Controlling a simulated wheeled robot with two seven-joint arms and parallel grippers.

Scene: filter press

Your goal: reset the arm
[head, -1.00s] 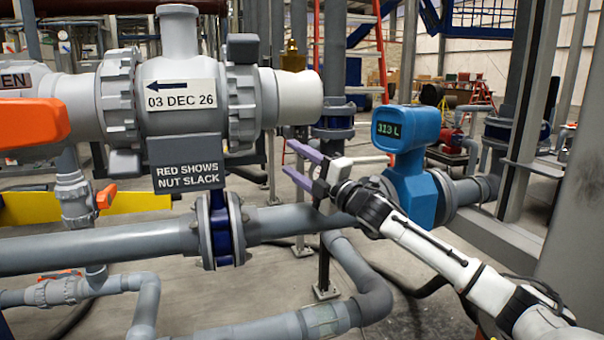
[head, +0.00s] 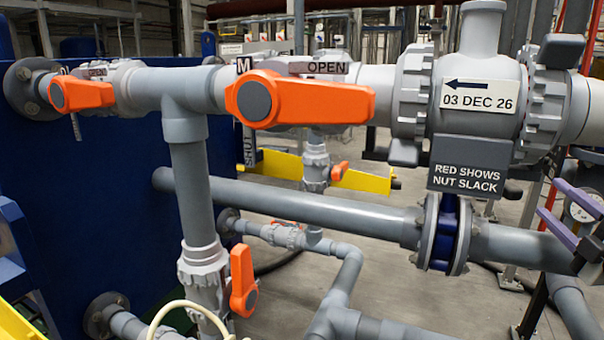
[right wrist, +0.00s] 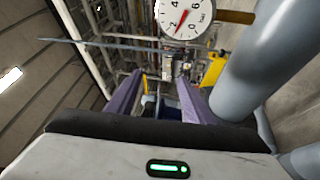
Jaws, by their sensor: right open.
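My right gripper (head: 549,198) shows at the right edge of the head view, its arm cut off by the frame. Its two purple fingers are spread apart with nothing between them. In the right wrist view the same open fingers (right wrist: 160,80) point away over the plant, with a clear gap between them. The gripper is to the right of the dark RED SHOWS NUT SLACK plate (head: 467,170), apart from it. My left gripper is not in view.
Grey pipework fills the head view, with a large orange handle (head: 320,103) by the OPEN label, a smaller orange handle (head: 80,94) and a lower one (head: 243,280). A blue wall (head: 70,190) stands left. A dial gauge (right wrist: 187,17) and thick grey pipe (right wrist: 265,60) are near the right gripper.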

